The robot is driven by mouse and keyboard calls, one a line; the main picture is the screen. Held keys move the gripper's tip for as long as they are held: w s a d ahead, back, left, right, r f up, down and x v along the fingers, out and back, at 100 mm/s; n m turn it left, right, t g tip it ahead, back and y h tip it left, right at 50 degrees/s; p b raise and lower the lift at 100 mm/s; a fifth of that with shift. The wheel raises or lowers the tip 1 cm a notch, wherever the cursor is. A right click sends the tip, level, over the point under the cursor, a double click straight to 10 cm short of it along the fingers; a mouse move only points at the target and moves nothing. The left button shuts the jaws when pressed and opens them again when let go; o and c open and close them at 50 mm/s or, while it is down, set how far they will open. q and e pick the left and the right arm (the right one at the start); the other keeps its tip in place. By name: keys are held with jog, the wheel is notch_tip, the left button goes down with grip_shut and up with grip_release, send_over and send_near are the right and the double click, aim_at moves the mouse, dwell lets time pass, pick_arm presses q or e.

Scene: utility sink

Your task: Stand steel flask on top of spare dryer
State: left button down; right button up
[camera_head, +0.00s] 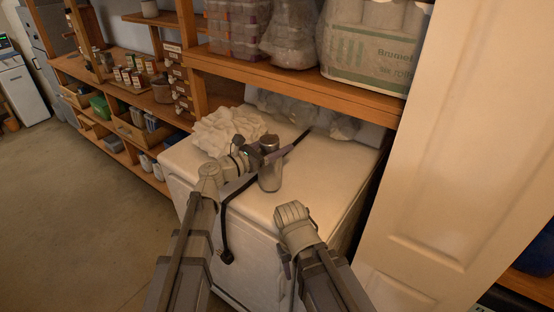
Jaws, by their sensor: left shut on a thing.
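The steel flask (270,177) is a small upright grey metal bottle with a darker cap. It is over the white top of the spare dryer (322,192), near the middle. My left gripper (264,157) is shut on the flask at its upper part, coming in from the left. I cannot tell whether the flask's base touches the dryer top. My right arm ends near the dryer's front edge, and its gripper fingers do not show.
A crumpled white cloth (226,130) lies at the dryer's back left. Clear bags (335,125) lie along its back, under a wooden shelf (290,79). A pale door (452,140) stands at the right. The dryer's right front top is clear.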

pick_arm(q)
notch_tip(320, 180, down, 4)
jog(key=b, duration=0.3)
jog(key=shift+r+b, duration=0.25)
jog(key=shift+b, duration=0.05)
jog(key=shift+f, duration=0.15)
grip_release()
jog(key=v, duration=1.2)
